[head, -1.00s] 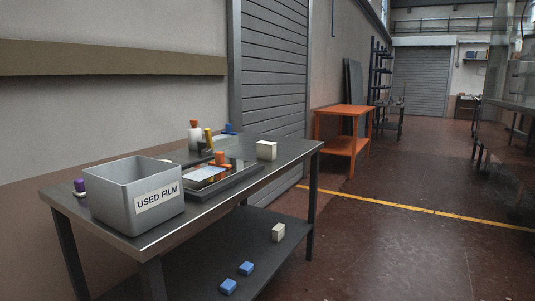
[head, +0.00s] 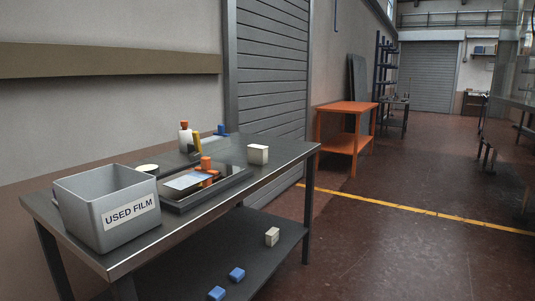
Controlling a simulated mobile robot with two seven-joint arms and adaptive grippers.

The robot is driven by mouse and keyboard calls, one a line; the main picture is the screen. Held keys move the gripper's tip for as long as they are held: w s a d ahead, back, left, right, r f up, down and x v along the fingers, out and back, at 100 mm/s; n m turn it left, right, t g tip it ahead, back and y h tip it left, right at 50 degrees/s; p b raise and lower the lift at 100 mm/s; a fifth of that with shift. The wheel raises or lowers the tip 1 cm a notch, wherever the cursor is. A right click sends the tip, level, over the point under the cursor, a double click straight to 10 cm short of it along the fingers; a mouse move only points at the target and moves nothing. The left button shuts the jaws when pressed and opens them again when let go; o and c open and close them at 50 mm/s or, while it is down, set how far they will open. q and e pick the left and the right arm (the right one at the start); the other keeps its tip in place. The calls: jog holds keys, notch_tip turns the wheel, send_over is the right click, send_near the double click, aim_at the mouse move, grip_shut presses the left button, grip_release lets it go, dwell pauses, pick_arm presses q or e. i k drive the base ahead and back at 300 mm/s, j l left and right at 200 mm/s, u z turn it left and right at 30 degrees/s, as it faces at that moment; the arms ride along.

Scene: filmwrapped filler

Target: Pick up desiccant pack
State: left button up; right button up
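I cannot tell for sure which item is the desiccant pack. A small cream box (head: 258,155) stands on the far right part of the metal table, and a similar cream block (head: 272,237) is on the lower shelf. A dark tray (head: 222,189) on the table holds a pale flat sheet-like item (head: 187,181) and an orange item (head: 207,171). Neither of my grippers is in the head view.
A grey bin labelled USED FILM (head: 88,226) stands at the table's (head: 181,221) near left. A white bottle (head: 185,140) stands behind the tray. Blue blocks (head: 237,274) lie on the lower shelf (head: 200,258). An orange table (head: 343,108) stands beyond; floor to the right is clear.

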aim_at(256, 154)
jog(key=i+l, duration=0.35)
jog(key=l, duration=0.2)
jog(key=i+l, duration=0.4)
jog(key=l+z, duration=0.05)
jog(key=l, duration=0.05)
